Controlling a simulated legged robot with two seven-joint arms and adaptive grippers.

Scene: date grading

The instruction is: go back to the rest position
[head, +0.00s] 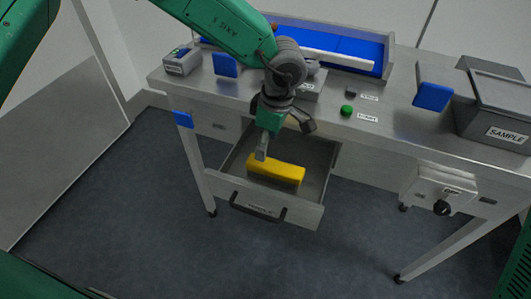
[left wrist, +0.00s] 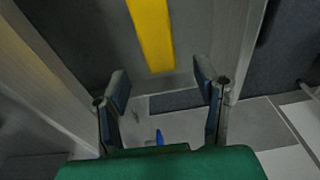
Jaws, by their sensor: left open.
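My left gripper (head: 285,140) hangs over the open drawer (head: 313,215) under the steel bench, its fingers apart and empty. A yellow block (head: 276,174) lies in the drawer, just below and beside the fingers. In the left wrist view the two fingertips of my left gripper (left wrist: 161,86) stand wide apart. The yellow block (left wrist: 152,35) shows beyond them, with nothing between the fingers. My right gripper is not in view.
The steel bench (head: 400,130) carries a blue-lined tray (head: 350,48), a lidded box marked SAMPLE (head: 488,118), a green button (head: 346,110) and a small grey box (head: 182,62). A control box (head: 437,190) hangs at its front right. Floor before the drawer is clear.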

